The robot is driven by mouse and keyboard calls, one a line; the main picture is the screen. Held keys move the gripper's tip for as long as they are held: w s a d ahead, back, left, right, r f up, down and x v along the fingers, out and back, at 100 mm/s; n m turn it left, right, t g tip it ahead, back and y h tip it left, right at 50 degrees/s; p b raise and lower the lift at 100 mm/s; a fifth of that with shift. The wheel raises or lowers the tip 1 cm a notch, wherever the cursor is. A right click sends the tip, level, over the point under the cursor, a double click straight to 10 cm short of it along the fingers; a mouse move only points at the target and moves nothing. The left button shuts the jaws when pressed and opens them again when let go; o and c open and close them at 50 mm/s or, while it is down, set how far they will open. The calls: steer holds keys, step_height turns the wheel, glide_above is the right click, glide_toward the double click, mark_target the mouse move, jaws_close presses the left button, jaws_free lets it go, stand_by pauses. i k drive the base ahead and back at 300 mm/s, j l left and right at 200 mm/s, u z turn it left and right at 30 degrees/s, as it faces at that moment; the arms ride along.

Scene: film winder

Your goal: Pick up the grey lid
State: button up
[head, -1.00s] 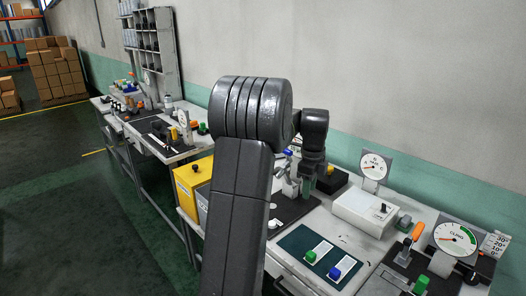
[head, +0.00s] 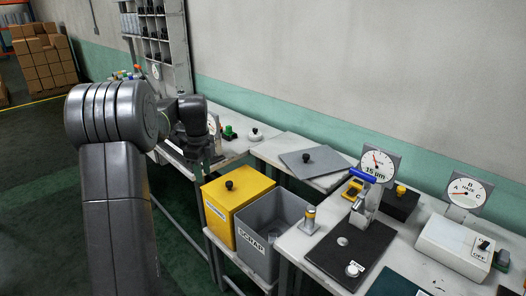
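The grey lid (head: 322,167) is a flat square plate with a black knob on top. It lies on a white table (head: 262,152) against the wall, right of centre in the head view. An open grey bin (head: 258,254) marked SCRAP stands in front of it, with its inside partly visible. My gripper (head: 203,163) hangs at the end of my dark arm, left of the lid and well apart from it. Its fingers are small and dark here, so I cannot tell whether they are open or shut.
A yellow box (head: 236,207) with a black knob stands left of the grey bin. A workbench (head: 290,243) with a blue-handled device (head: 365,192), dials and a white switch box (head: 452,247) fills the right. Another bench stands behind my arm. Dark floor is free at lower left.

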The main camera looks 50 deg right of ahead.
mark_target(305, 163)
steer(key=i+z, duration=0.75)
steer(key=i+j+z, duration=0.2)
steer(key=i+z, duration=0.15)
steer(key=i, duration=0.15)
steer(key=i+l+z, duration=0.3)
steer(key=i+z, duration=0.3)
